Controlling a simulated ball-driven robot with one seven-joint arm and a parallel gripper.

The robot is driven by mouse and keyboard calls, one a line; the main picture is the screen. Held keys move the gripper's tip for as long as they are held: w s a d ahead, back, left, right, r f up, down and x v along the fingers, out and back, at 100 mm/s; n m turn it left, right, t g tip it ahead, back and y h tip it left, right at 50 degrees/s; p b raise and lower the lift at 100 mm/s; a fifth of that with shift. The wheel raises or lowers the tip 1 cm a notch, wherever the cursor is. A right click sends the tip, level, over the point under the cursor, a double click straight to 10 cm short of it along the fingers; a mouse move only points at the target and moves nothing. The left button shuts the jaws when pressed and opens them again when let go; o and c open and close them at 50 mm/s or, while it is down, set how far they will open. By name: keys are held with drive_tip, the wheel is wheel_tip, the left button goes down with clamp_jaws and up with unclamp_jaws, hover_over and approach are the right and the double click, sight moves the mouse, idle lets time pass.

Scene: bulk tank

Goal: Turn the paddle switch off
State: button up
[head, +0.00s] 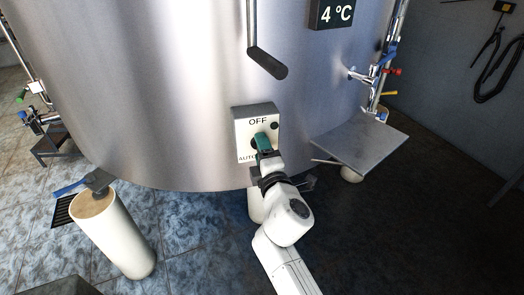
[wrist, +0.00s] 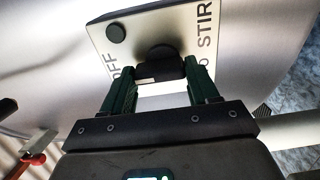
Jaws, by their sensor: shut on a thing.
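The paddle switch is a pale square box (head: 243,127) on the front of the steel tank. OFF is at its top and part of AUTO shows at its lower left in the head view. My gripper (head: 264,140) reaches up to the box from below. Its two green fingers (wrist: 157,82) stand on either side of the black paddle knob (wrist: 160,56) and are shut on it. Which label the knob points to is unclear.
A steel tank (head: 150,90) fills the background, with a hanging dark-ended handle (head: 267,64) above the switch and a 4 °C display (head: 333,13). A grey plate (head: 362,144) juts out at the right, near valves. A white post (head: 118,238) stands at the left.

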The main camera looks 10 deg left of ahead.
drive_tip(key=o, duration=1.1)
drive_tip(key=shift+c, duration=0.2)
drive_tip(key=shift+s, duration=0.1)
drive_tip(key=p+v, duration=0.4)
drive_tip(key=v, duration=0.6)
drive_tip(key=shift+s, duration=0.3)
drive_tip(key=shift+d, duration=0.1)
drive_tip(key=s+d+f+m+g+h+p, duration=0.25)
drive_tip(key=s+d+f+m+h, duration=0.35)
drive_tip(key=d, duration=0.5)
drive_tip(key=s+d+f+m+g+h+p, duration=0.1)
drive_tip(key=s+d+f+m+g+h, duration=0.2)
drive_tip(key=d+m, duration=0.65)
drive_tip(key=s+d+f+m+g, duration=0.1)
drive_tip(key=s+d+m+g, duration=0.1)
drive_tip(key=s, duration=0.6)
drive_tip(key=s+d+f+m+g+y+p, duration=0.1)
drive_tip(key=s+d+m+g, duration=0.2)
drive_tip(key=s, duration=0.6)
drive_tip(key=s+d+f+m+g+p, duration=0.1)
drive_tip(key=s+d+m+g, duration=0.1)
drive_tip(key=s+d+g, duration=0.3)
drive_tip(key=s+d, duration=0.1)
drive_tip(key=s, duration=0.3)
drive_tip(key=shift+f+m, duration=0.35)
drive_tip(key=shift+f, duration=0.05)
